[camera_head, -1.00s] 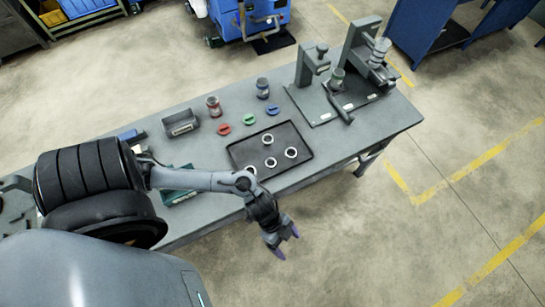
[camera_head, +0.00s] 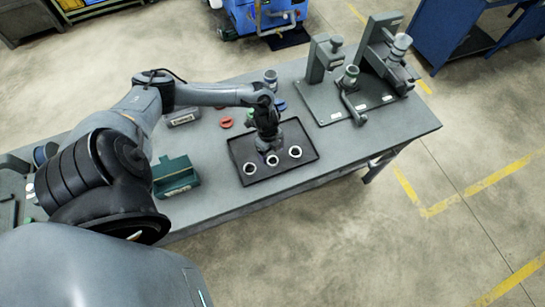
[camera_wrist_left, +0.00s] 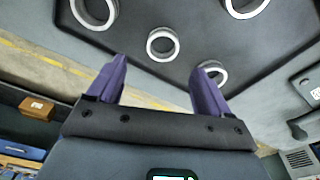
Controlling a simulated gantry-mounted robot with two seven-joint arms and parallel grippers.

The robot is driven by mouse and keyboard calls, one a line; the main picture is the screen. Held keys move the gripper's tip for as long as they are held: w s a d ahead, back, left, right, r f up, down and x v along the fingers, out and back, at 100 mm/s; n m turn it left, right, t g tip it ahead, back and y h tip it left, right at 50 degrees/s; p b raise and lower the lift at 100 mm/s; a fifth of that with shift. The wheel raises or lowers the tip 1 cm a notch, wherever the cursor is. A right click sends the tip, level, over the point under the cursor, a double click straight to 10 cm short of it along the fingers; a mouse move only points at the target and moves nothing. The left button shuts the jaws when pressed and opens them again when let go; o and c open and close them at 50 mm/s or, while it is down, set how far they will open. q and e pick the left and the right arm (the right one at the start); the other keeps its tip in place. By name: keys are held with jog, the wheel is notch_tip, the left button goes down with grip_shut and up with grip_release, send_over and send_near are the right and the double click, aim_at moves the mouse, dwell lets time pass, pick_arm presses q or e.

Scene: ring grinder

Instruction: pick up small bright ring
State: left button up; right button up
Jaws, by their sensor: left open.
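Several bright metal rings lie in a black tray (camera_head: 300,168). In the head view, one ring (camera_head: 250,168) is at the left, one (camera_head: 272,160) in the middle and one (camera_head: 295,152) at the right. My left gripper (camera_head: 268,148) is over the tray and hides part of it. In the left wrist view, the gripper (camera_wrist_left: 157,88) is open and empty between its purple fingers. One ring (camera_wrist_left: 162,44) shows just beyond the gap, and another (camera_wrist_left: 213,72) is partly behind the right finger. Two more are cut by the top edge. I cannot tell which ring is smallest. My right gripper is not in view.
A green box (camera_head: 175,178) stands left of the tray. A red dish (camera_head: 226,122) and a jar (camera_head: 271,77) lie behind the tray. A grey press fixture (camera_head: 326,58) stands at the right on the grey table (camera_head: 378,138).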

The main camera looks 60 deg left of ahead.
aim_at(273, 162)
pick_arm(q)
jog(key=shift+w+f, duration=0.15)
jog(key=shift+f, duration=2.9)
jog(key=c, duration=1.2)
